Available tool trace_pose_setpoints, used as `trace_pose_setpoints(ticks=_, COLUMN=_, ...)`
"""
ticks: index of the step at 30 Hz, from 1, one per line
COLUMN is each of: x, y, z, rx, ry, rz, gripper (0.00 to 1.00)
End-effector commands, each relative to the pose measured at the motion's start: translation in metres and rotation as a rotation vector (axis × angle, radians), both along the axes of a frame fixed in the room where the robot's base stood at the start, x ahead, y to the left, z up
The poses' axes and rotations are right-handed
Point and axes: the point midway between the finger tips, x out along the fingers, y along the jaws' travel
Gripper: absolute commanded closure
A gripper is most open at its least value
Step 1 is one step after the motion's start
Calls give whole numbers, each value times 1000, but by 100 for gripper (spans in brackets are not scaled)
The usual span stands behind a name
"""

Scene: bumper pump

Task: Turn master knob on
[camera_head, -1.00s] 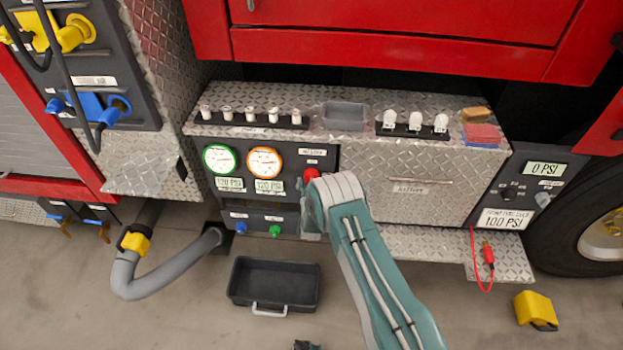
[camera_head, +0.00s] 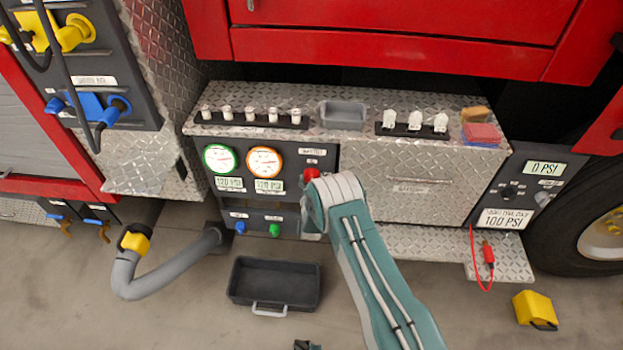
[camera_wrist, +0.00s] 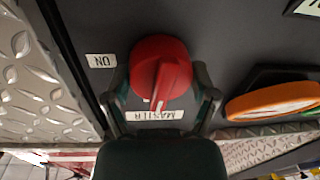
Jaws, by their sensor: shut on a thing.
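The red master knob (camera_wrist: 160,70) sits on the dark panel in the wrist view, with an upside-down MASTER label (camera_wrist: 154,115) beside it and an ON label (camera_wrist: 101,60) to its left. My gripper (camera_wrist: 161,84) has a finger on each side of the knob and is shut on it. In the head view a bit of the red knob (camera_head: 311,174) shows just above my arm's end. My arm hides the gripper and most of the knob's surroundings there.
Two gauges, green-rimmed (camera_head: 220,158) and orange-rimmed (camera_head: 264,162), stand left of the knob. Blue (camera_head: 240,227) and green (camera_head: 275,230) knobs sit below. A black bin (camera_head: 240,291) lies on the floor. A grey hose (camera_head: 150,285) curves at left.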

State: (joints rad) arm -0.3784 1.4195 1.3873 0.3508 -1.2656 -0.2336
Motion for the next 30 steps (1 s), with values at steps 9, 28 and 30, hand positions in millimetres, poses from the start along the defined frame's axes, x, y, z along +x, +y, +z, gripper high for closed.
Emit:
trace_pose_setpoints(ticks=9, x=1, y=0, z=1, rx=279, ry=-14, rz=3, gripper=73)
trace_pose_setpoints(ticks=28, x=1, y=-2, z=0, rx=877, ry=-34, rz=1, gripper=73)
trace_pose_setpoints(ticks=30, x=1, y=-2, z=-1, rx=944, ry=-37, rz=0, gripper=73)
